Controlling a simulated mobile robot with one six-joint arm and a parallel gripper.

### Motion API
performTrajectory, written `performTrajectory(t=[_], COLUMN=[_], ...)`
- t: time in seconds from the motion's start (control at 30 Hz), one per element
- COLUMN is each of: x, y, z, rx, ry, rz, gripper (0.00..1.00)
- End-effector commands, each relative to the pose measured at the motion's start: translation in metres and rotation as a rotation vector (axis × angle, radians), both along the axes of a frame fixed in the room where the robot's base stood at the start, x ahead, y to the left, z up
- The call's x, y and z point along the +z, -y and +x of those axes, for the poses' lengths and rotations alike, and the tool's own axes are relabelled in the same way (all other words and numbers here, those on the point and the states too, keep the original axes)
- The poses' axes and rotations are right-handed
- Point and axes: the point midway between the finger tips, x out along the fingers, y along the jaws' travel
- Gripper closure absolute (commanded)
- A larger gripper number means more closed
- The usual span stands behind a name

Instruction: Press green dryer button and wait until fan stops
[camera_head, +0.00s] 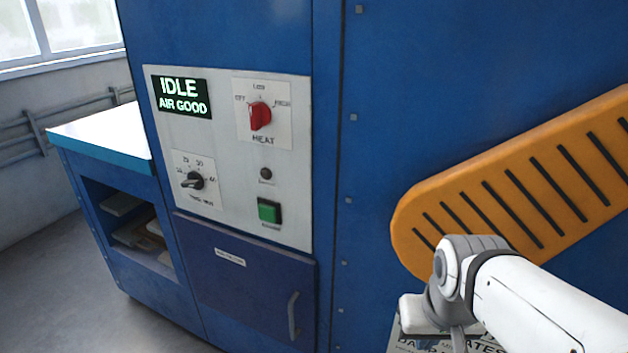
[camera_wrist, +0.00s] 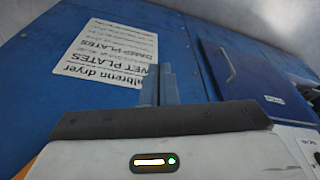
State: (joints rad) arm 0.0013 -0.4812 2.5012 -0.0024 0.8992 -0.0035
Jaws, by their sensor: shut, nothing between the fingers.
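The green button (camera_head: 269,211) sits at the lower right of the light grey control panel (camera_head: 225,140) in the head view. The panel's display (camera_head: 182,97) reads IDLE and AIR GOOD. A red heat knob (camera_head: 260,115) is at the upper right and a black timer knob (camera_head: 193,180) at the lower left. My gripper (camera_head: 458,342) is at the bottom of the head view, right of and below the button and well apart from it. In the wrist view its fingers (camera_wrist: 160,82) are together and empty, in front of the blue dryer face. The button does not show there.
An orange slotted panel (camera_head: 510,185) is on the dryer's right side, partly behind my arm. A printed notice (camera_wrist: 108,52) about wet plates is on the blue face. A lower door (camera_head: 245,275) has a protruding handle (camera_head: 293,315). A white-topped side shelf (camera_head: 100,135) stands left.

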Motion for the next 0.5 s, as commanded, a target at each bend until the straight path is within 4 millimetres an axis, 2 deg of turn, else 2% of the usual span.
performTrajectory(t=[0.37, 0.5], x=[0.0, -0.001], y=[0.0, -0.01], z=[0.0, 0.015], rx=[0.0, 0.008], ry=[-0.001, 0.033], rz=[0.0, 0.018], gripper=[1.0, 1.0])
